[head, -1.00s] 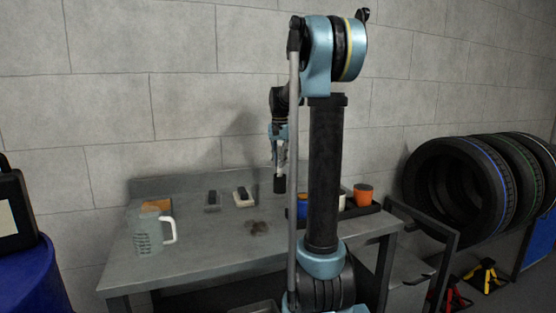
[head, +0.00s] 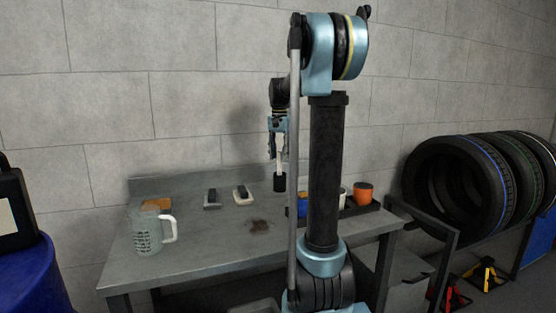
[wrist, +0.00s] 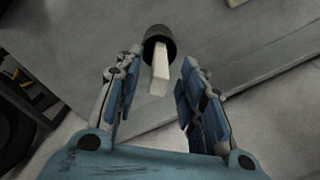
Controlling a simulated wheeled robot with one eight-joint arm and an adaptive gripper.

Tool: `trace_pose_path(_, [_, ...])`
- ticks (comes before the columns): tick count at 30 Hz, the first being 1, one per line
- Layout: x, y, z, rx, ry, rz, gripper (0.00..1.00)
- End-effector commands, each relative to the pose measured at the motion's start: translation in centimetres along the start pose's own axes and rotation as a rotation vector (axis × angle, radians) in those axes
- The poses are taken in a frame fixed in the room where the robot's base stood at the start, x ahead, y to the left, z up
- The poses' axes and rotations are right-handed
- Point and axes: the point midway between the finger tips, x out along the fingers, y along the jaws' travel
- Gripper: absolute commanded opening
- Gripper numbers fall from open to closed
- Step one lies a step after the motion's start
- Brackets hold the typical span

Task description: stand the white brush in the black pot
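The black pot (head: 279,184) is at the back of the table in the head view, below my gripper. In the wrist view it is a dark round cup (wrist: 160,40) with its rim toward me. The white brush (head: 281,160) has its lower end inside the pot and its pale handle sticks up out of it. In the wrist view the handle (wrist: 159,80) lies between my fingers. My gripper (wrist: 160,75) is open, with a gap on both sides of the handle. The brush's lower end is hidden in the pot.
A dark tray (head: 365,210) with an orange cup (head: 363,192) is right of my arm, which hides part of it. A grey jug (head: 148,235) stands at the left. Two small blocks (head: 242,195) lie at the back. The table's front middle is clear except for a dark stain.

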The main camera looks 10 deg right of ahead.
Motion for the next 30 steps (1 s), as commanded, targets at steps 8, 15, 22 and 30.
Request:
trace_pose_path(8, [-5.2, -0.1, 0.0, 0.000, 0.000, 0.001, 0.37])
trace_pose_path(15, [-8.5, -0.1, 0.0, 0.000, 0.000, 0.001, 0.37])
trace_pose_path(22, [-9.5, -0.1, 0.0, 0.000, 0.000, 0.001, 0.37])
trace_pose_path(30, [-9.6, -0.1, 0.0, 0.000, 0.000, 0.001, 0.37])
